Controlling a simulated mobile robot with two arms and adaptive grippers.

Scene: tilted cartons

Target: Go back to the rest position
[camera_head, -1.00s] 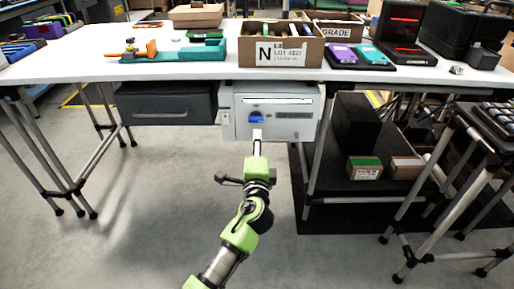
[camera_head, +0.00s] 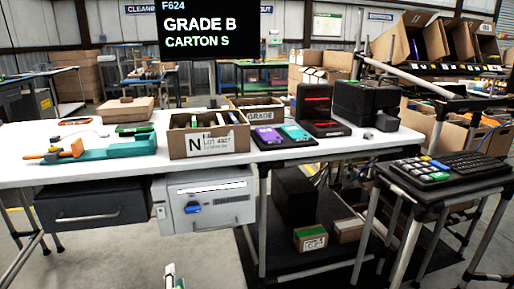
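My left gripper (camera_head: 172,273) shows only as a small white and green tip at the bottom edge of the head view. It is below the white cabinet unit (camera_head: 232,188) with a blue latch (camera_head: 193,209) under the table, and looks apart from it. The rest of that arm is out of frame, and I cannot tell whether the fingers are open or shut. My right gripper is not in view.
The white table (camera_head: 20,172) holds a carton marked N (camera_head: 210,146), a teal fixture (camera_head: 118,148), purple and teal phones (camera_head: 268,135) and black devices (camera_head: 365,100). A keypad stand (camera_head: 445,172) is at right. A screen (camera_head: 210,28) reads GRADE B, CARTON S.

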